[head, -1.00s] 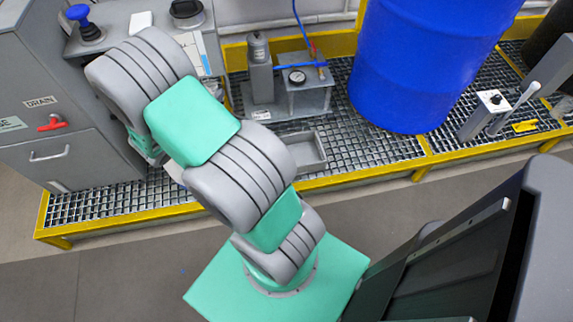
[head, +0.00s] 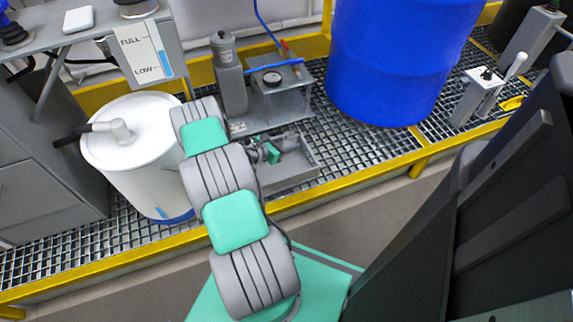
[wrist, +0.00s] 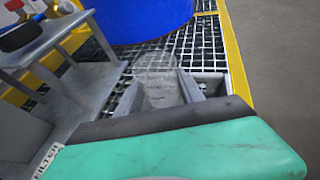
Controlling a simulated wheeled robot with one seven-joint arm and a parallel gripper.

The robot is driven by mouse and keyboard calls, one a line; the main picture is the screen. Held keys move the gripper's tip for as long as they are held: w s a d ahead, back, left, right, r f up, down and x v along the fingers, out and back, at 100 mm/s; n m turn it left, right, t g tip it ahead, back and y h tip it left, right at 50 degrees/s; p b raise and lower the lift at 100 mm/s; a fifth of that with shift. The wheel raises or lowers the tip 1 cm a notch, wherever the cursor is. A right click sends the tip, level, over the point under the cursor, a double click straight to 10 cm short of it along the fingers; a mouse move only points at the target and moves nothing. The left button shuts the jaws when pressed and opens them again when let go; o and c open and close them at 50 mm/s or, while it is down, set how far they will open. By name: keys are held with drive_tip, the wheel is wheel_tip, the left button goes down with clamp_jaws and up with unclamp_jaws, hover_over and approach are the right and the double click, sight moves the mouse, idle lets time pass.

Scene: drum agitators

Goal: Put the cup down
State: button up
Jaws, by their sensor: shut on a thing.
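A clear, see-through cup (wrist: 158,82) shows faintly in the wrist view, just beyond the dark edge of my gripper. My gripper (head: 272,152) is small in the head view, low at the left part of a grey tray (head: 311,166). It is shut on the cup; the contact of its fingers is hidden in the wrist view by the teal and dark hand. I cannot make out the cup in the head view. Whether the cup's base touches the tray or grating cannot be told.
A gauge pump unit (head: 275,90) stands right behind the tray. A white drum (head: 135,150) is left of my arm, and a big blue drum (head: 395,60) is at the back right. A yellow-edged grating (head: 350,150) lies under them.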

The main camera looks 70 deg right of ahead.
wheel_tip(320, 180, down, 10)
drive_tip(key=b, duration=0.3)
drive_tip(key=shift+s+r, duration=0.15)
drive_tip(key=shift+r, duration=0.1)
drive_tip(key=b+x, duration=0.2)
drive_tip(key=x, duration=0.2)
drive_tip(key=shift+s+d, duration=0.1)
drive_tip(key=shift+d, duration=0.05)
drive_tip(key=shift+r, duration=0.1)
drive_tip(key=o, duration=1.1)
drive_tip(key=shift+o, duration=0.2)
